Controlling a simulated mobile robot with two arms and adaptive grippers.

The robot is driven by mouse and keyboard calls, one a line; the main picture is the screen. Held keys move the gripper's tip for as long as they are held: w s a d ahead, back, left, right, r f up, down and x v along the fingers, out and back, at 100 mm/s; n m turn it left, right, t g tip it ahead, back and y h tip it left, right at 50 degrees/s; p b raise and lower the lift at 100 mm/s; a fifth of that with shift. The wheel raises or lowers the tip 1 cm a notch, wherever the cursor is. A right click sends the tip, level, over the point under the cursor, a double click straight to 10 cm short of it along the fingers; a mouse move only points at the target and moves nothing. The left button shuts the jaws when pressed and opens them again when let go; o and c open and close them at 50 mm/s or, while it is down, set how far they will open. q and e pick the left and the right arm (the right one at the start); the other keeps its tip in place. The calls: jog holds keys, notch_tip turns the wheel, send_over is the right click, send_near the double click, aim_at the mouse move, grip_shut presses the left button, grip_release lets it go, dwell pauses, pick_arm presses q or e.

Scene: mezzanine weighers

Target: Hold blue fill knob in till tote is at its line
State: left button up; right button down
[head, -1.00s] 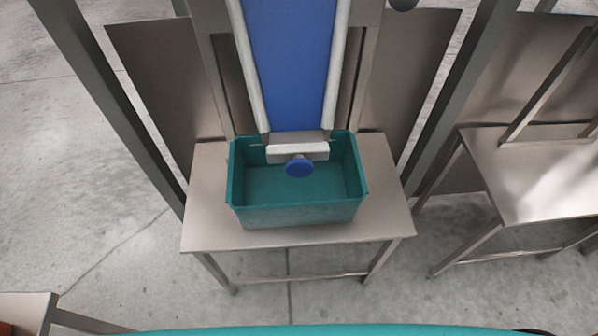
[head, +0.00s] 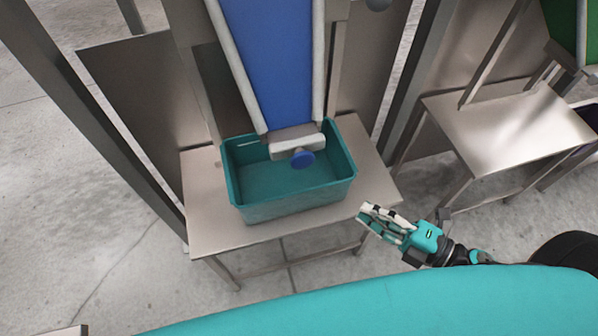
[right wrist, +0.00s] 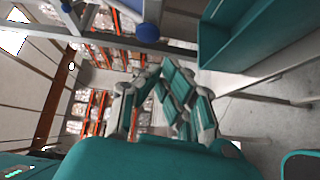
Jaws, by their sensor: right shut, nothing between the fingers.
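The blue fill knob (head: 302,159) sticks out from a pale block (head: 297,142) at the lower end of the blue chute (head: 270,60). The teal tote (head: 296,206) stands under it on a steel table and looks empty inside; I cannot make out a line on it. My right gripper (head: 366,213) is shut and empty, just right of the tote and below the knob in the head view, apart from both. The right wrist view shows its fingers (right wrist: 168,78), with the tote (right wrist: 255,40) at upper right. My left gripper is out of view.
The steel table (head: 205,220) has a bare margin around the tote. Steel posts (head: 415,75) flank the station. Another steel table (head: 510,120) stands at right, near a green chute (head: 565,25). Open concrete floor lies at left.

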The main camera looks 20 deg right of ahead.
aim_at(302, 160)
jog(key=a+r+n, duration=0.1)
jog(key=s+a+r+n+g+y, duration=0.1)
jog(key=r, duration=0.1)
jog(key=shift+s+y, duration=0.2)
jog(key=shift+y, duration=0.1)
jog(key=shift+w+a+r, duration=0.1)
jog(key=w+d+p+x, duration=0.2)
jog(key=p+x, duration=0.3)
jog(key=x, duration=0.7)
jog(key=shift+w+a, duration=0.25)
jog(key=shift+a, duration=0.05)
